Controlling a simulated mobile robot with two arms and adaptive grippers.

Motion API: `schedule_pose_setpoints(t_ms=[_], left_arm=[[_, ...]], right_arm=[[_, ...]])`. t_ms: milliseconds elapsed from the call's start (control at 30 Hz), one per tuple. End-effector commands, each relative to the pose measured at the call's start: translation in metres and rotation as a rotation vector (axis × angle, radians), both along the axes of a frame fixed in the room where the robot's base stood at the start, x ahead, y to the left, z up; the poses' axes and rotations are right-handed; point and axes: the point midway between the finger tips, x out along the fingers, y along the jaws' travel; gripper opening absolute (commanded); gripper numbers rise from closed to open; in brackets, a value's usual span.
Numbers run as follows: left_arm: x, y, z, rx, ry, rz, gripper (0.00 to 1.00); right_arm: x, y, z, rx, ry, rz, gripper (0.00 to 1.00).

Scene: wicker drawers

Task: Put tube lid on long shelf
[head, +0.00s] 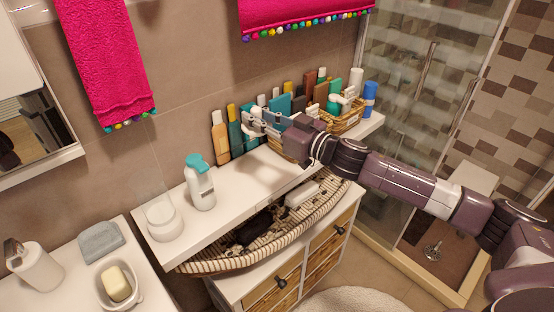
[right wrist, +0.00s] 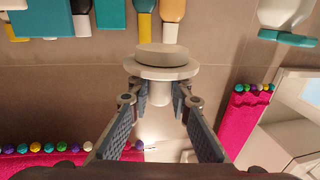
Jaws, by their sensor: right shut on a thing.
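My right gripper (head: 266,127) is above the far part of the long white shelf (head: 240,187), in front of a row of bottles. It is shut on the tube lid, a pale round piece with a wide flange and a narrower stem. In the right wrist view the tube lid (right wrist: 158,64) sits just beyond the fingertips of my gripper (right wrist: 160,101), with its stem between them. In the head view the lid is small and hard to tell from the fingers. My left gripper is not in view.
A white pump bottle with a teal top (head: 200,182) and a white round jar (head: 164,218) stand on the near left of the shelf. A wicker basket (head: 347,119) stands at its right end. The shelf's middle is clear. A striped boat-shaped basket (head: 275,240) is below.

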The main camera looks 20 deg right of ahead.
Motion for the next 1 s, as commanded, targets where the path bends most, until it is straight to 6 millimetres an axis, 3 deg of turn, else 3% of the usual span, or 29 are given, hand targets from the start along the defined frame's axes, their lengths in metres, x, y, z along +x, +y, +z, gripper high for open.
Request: schedule_pose_setpoints(t_ms=[33, 200, 400, 633, 1000], left_arm=[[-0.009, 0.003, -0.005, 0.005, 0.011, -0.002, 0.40], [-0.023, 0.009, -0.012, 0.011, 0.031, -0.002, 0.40], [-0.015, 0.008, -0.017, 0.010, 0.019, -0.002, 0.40], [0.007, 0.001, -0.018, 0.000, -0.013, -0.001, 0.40], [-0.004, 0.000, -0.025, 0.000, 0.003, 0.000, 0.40]], right_arm=[[0.000, 0.000, -0.020, 0.004, 0.008, -0.002, 0.00], [0.000, 0.000, -0.065, 0.004, 0.008, -0.004, 0.00], [0.001, -0.001, -0.112, 0.003, 0.004, -0.005, 0.00], [0.001, -0.001, -0.133, 0.000, -0.001, -0.004, 0.00], [0.001, -0.001, -0.176, 0.000, 0.001, -0.005, 0.00]])
